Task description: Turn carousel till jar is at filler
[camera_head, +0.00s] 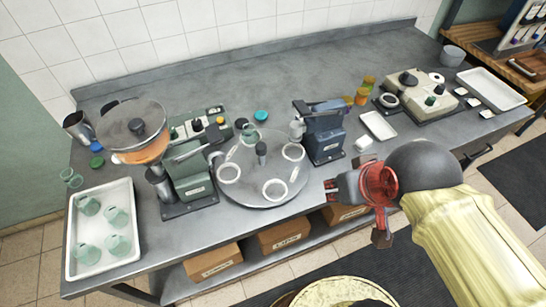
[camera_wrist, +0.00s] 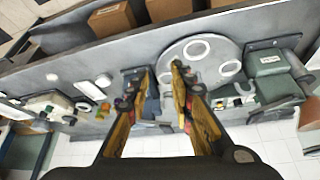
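The grey round carousel (camera_head: 238,188) lies on the bench with several white ring seats and a dark centre post (camera_head: 262,150). A pale green glass jar (camera_head: 249,135) stands in the seat at its back. The green machine with a lidded hopper (camera_head: 190,172), apparently the filler, stands at the carousel's left; a dark blue machine (camera_head: 324,138) stands at its right. My gripper (camera_head: 353,212) is open and empty, right of the carousel, apart from it. In the wrist view my open fingers (camera_wrist: 162,72) show in front of the carousel (camera_wrist: 212,82); the jar is not clear there.
A white tray (camera_head: 73,245) with several jars sits at the bench's left end. A small white tray (camera_head: 378,125), orange jars (camera_head: 362,97) and a beige machine (camera_head: 420,98) stand at the right. Labelled boxes (camera_head: 284,236) sit on a shelf below. The front bench strip is mostly clear.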

